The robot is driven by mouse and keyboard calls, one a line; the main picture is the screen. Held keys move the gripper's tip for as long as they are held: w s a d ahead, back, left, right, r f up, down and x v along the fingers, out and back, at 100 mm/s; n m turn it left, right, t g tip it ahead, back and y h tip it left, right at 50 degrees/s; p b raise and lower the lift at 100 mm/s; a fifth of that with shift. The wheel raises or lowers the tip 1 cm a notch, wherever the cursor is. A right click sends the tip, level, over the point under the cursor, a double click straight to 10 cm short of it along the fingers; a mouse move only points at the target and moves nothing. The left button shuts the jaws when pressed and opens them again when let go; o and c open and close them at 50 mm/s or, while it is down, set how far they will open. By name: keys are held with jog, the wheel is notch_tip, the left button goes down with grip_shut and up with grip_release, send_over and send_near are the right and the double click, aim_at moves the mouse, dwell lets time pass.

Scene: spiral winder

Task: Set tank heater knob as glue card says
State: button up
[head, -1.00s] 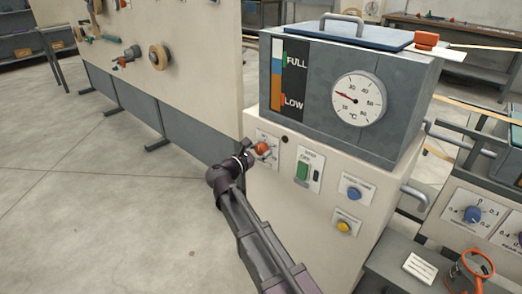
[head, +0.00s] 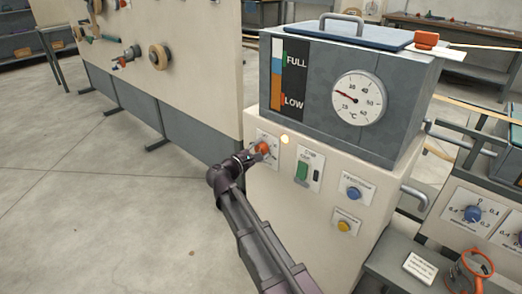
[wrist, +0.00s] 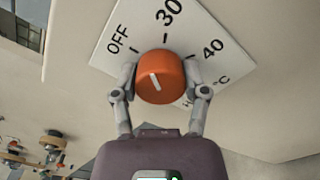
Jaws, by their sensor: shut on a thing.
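The orange heater knob (wrist: 168,68) sits on a white dial plate (wrist: 112,37) marked OFF, 30, 40 and °C. Its white line tilts up and left, roughly between the OFF and 30 marks; the exact setting is hard to tell. My gripper (wrist: 160,84) is shut on the knob, one finger on each side. In the head view, my gripper (head: 256,152) reaches the plate at the left of the cream cabinet front, partly covering the knob. A small white card (head: 420,267) with unreadable text lies at the lower right; I cannot tell if it is the glue card.
A lit lamp (head: 285,139) is right of the knob, near a green switch (head: 302,172). The grey tank (head: 318,110) above carries a round thermometer (head: 359,98). Open floor (head: 90,210) lies left.

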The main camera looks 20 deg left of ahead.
jog(key=m, duration=0.7)
jog(key=shift+d, duration=0.1)
jog(key=m, duration=0.7)
jog(key=shift+f+m, duration=0.1)
jog(key=shift+m, duration=0.2)
jog(key=m, duration=0.3)
jog(key=shift+w+m, duration=0.1)
jog(key=shift+m, duration=0.2)
jog(key=m, duration=0.3)
jog(key=shift+m, duration=0.4)
jog(key=m, duration=0.3)
jog(key=shift+m, duration=2.1)
